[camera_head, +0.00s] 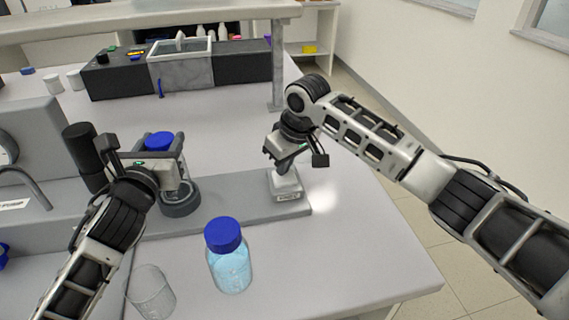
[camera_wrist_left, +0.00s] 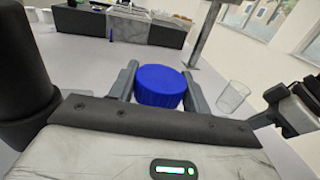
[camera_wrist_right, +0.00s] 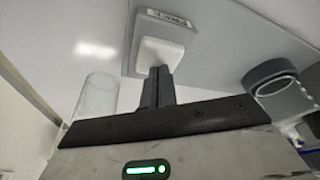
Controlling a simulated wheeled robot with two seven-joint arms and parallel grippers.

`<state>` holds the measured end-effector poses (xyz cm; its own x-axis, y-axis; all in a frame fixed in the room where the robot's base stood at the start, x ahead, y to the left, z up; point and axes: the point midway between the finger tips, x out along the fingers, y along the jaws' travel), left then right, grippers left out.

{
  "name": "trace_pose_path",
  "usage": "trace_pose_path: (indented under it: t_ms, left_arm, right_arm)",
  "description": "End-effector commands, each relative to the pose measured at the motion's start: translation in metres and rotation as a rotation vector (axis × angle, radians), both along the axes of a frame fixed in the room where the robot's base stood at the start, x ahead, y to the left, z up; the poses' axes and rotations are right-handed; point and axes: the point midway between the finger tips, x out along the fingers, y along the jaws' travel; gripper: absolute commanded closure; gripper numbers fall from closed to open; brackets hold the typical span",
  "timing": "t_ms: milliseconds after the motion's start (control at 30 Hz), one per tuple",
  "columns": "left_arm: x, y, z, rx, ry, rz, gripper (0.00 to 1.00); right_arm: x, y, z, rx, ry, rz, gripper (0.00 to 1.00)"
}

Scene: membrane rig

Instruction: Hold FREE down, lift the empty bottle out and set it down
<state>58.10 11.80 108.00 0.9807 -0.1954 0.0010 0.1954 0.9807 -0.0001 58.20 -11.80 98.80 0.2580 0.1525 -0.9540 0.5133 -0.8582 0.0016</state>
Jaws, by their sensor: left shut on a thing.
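The clear bottle with a blue cap (camera_head: 159,141) stands upright over the round grey seat (camera_head: 180,200) of the rig. My left gripper (camera_wrist_left: 158,88) is shut on this bottle, with a finger on each side of the cap. Whether the bottle's base is clear of the seat I cannot tell. The white FREE button (camera_head: 285,184) is on the right end of the rig's base; its label shows in the right wrist view. My right gripper (camera_wrist_right: 158,85) is shut and empty, its fingertips against the button (camera_wrist_right: 155,52). How far the button is pressed is unclear.
A blue-capped bottle of light blue liquid (camera_head: 229,262) stands in front of the rig, with an empty glass (camera_head: 151,292) to its left. A clear glass (camera_wrist_right: 97,97) shows in the right wrist view. The front right bench (camera_head: 350,260) is free.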

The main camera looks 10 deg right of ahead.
Motion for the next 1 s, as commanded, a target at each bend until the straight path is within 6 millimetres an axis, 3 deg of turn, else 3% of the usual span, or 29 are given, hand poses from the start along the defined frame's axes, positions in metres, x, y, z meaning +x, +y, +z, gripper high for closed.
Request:
trace_pose_path:
  t_ms: [33, 1000]
  left_arm:
    - [0.0, 0.0, 0.003, 0.0, -0.004, -0.001, 0.8]
    - [0.0, 0.0, 0.033, 0.0, -0.003, 0.0, 0.8]
  right_arm:
    - [-0.004, 0.0, -0.008, -0.005, 0.018, 0.002, 1.0]
    - [-0.004, 0.0, -0.008, -0.005, 0.018, 0.002, 1.0]
